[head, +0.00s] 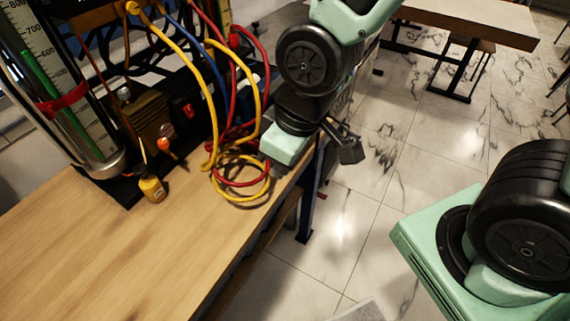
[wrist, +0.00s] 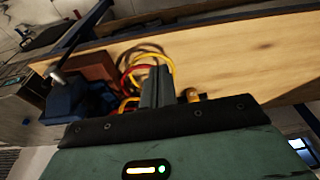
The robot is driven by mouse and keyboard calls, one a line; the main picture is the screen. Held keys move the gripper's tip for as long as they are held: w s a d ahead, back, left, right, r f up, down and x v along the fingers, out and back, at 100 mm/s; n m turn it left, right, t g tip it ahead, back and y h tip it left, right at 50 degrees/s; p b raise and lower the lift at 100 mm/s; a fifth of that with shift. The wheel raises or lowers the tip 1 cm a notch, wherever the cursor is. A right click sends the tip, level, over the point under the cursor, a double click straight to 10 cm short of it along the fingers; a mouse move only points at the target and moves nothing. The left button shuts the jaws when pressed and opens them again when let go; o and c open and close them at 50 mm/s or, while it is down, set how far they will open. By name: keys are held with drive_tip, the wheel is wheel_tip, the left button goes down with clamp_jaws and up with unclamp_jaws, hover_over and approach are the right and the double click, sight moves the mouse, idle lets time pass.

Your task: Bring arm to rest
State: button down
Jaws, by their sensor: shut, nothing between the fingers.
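My arm (head: 308,62) reaches in from the top right in the head view. Its lower end hangs over the right edge of the wooden bench, close beside the coiled cables. My gripper (wrist: 158,86) shows in the wrist view as two dark fingers pressed together, with nothing between them. Beyond the fingers lie the bench and the cables. In the head view the fingertips are hard to make out against the dark parts of the arm.
Red and yellow cables (head: 243,180) lie looped on the wooden bench (head: 130,250). A small yellow bottle (head: 152,189) and a gauge column (head: 58,90) stand to the left. The bench front is bare. Tiled floor (head: 385,190) lies open to the right; another table (head: 480,20) stands behind.

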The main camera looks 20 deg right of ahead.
idle(0.4)
drive_tip(key=s+r+g+h, duration=0.1)
drive_tip(key=s+r, duration=0.3)
drive_tip(key=s, duration=0.3)
drive_tip(key=shift+s+d+r+g, duration=0.25)
drive_tip(key=shift+s+d+g, duration=0.15)
idle(0.3)
